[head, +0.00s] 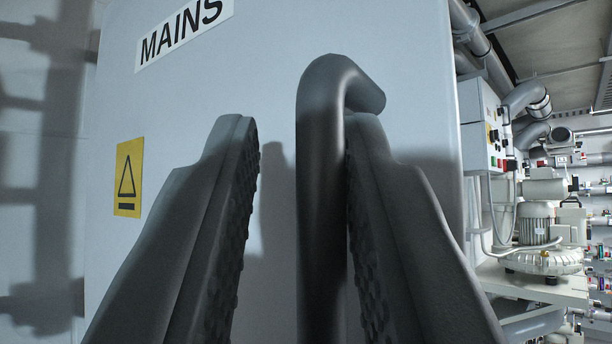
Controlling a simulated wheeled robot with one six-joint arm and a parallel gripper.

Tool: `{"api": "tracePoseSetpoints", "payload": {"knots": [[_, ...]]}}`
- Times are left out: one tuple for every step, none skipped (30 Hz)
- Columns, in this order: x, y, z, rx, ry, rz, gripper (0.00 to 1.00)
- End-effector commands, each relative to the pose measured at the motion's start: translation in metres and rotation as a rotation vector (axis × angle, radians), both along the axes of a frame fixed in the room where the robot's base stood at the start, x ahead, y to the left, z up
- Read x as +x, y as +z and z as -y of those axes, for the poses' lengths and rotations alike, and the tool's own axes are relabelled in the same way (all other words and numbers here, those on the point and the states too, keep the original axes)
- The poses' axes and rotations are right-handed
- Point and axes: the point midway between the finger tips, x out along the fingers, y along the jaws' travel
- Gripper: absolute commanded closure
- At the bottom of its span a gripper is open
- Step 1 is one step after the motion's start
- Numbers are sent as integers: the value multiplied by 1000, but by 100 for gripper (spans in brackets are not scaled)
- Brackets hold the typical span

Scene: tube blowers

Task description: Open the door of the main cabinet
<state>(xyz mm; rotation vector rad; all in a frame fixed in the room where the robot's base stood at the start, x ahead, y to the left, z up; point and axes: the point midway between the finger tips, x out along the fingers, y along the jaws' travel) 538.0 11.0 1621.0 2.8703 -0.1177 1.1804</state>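The main cabinet door (280,40) fills most of the head view as a pale grey panel. It carries a "MAINS" label (184,33) at the top and a yellow warning sign (129,178) at the left. A dark bar handle (322,200) stands upright on the door, its top bending toward the right. My gripper (300,140) is open, with the handle between its two fingers. The right finger is very close to the handle; I cannot tell whether it touches. A gap shows between the left finger and the handle. The handle's lower end is out of view.
To the right of the cabinet are a control box (484,125) with buttons, a blower motor (538,225) on a shelf, and grey pipes (475,40). A pale wall (30,150) with pipe-like shadows lies at the left.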

Motion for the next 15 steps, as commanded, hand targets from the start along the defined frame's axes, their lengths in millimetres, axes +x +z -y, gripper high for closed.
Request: {"api": "tracePoseSetpoints", "payload": {"knots": [[-7,7,1,-1,-2,15,80],[-7,7,1,0,-3,15,80],[-7,7,1,0,-3,15,80],[-7,7,1,0,-3,16,80],[-7,7,1,0,-3,16,80],[-7,7,1,0,-3,16,80],[-7,7,1,0,-3,16,80],[-8,7,1,-1,-3,16,80],[-8,7,1,0,-4,16,80],[-8,7,1,0,-4,16,80],[-8,7,1,0,-4,16,80],[-8,8,1,0,-4,16,80],[-8,8,1,0,-4,16,80],[-8,8,1,0,-4,16,80],[-8,8,1,0,-4,16,80]]}}
